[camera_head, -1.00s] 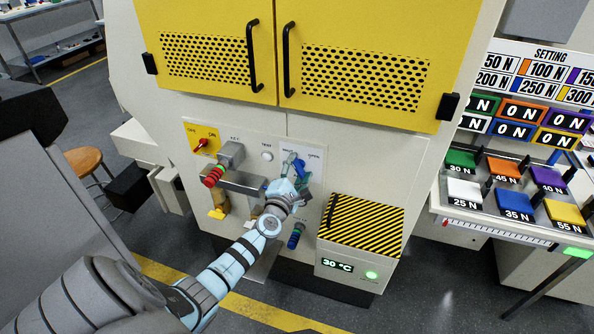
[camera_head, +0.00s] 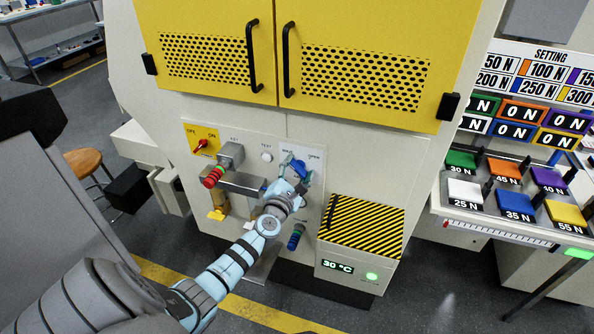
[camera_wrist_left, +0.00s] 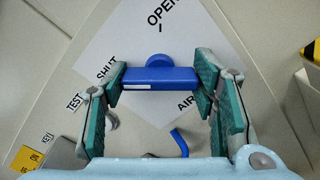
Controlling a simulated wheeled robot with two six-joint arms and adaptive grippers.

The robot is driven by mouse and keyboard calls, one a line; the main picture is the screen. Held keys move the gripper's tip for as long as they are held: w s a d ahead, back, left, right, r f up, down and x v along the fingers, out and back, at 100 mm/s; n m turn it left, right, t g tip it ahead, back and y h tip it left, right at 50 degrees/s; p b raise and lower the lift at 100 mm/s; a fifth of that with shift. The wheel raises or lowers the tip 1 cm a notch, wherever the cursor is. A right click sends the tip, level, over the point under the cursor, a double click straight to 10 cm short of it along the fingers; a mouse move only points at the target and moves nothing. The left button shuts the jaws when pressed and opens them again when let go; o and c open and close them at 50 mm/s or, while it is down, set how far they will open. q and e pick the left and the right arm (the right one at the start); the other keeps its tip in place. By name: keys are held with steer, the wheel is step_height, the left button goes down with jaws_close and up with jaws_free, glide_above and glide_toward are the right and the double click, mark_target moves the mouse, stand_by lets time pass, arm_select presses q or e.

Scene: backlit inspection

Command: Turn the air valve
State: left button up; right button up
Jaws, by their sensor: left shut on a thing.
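The air valve has a blue bar handle (camera_head: 299,165) on the white control panel, below and between the SHUT and OPEN labels. In the left wrist view the handle (camera_wrist_left: 160,77) lies level across the picture, with a round blue hub behind it. My left gripper (camera_head: 298,175) reaches the valve and partly hides it. In the left wrist view its two green-padded fingers (camera_wrist_left: 161,80) close on the handle's two ends. OPEN shows above the handle, SHUT at its left, AIR below right. My right gripper is in neither view.
Left of the valve are a white TEST button (camera_head: 266,157), a grey key block (camera_head: 231,155), a red knob (camera_head: 213,177) and a red switch (camera_head: 201,146) on yellow. A striped box (camera_head: 362,225) juts out at the right.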

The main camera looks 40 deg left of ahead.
arm_select(q)
steer(key=o, duration=1.2)
steer(key=shift+c, duration=0.2)
steer(key=v, duration=1.2)
